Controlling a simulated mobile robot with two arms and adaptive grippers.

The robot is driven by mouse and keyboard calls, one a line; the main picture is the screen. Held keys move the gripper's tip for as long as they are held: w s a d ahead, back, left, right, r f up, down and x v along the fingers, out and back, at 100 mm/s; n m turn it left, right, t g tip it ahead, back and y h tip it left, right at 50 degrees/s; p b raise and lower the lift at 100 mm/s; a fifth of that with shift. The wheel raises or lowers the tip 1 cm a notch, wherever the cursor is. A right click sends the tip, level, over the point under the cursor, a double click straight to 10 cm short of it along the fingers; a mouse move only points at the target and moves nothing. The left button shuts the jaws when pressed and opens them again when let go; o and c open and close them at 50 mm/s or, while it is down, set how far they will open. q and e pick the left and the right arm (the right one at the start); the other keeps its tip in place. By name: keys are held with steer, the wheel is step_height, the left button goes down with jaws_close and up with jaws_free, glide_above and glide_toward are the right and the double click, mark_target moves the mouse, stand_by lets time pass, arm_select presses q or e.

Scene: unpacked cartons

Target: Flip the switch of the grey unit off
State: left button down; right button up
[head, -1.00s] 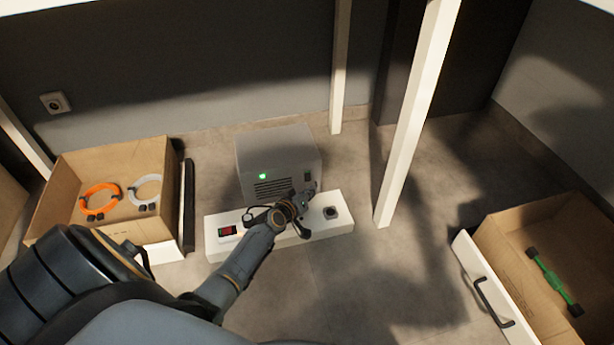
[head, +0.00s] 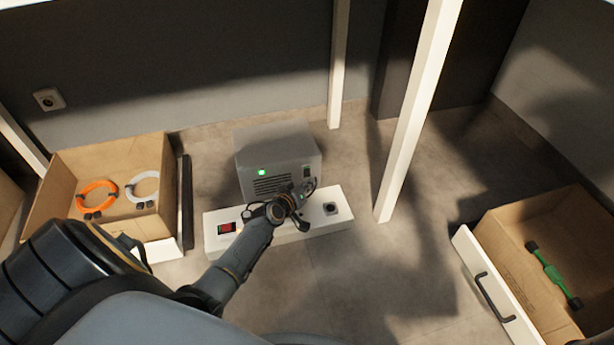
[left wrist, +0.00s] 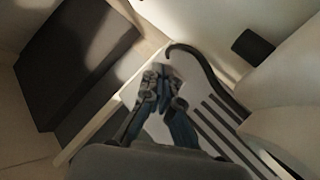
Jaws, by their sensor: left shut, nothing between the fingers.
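The grey unit (head: 270,160) stands on the floor behind a white power strip. Its green light (head: 262,172) is lit. My right gripper is not in view.
The white power strip (head: 290,235) has a red switch (head: 226,228) and a socket (head: 331,208). A carton (head: 120,160) with orange and white cable coils is at left. Another carton (head: 510,225) with a green tool is at right. A white post (head: 410,125) stands between.

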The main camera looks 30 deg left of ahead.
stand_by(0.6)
arm_select(q)
steer(key=shift+w+a, duration=0.3)
steer(key=shift+a, duration=0.05)
steer(key=shift+w+a+f+b, duration=0.1)
steer(key=shift+w+a+b, duration=0.1)
steer(key=shift+b, duration=0.3)
steer(key=shift+s+d, duration=0.15)
stand_by(0.5)
steer(key=shift+s+d+p, duration=0.4)
steer(key=shift+d+p, duration=0.05)
steer(key=shift+p, duration=0.05)
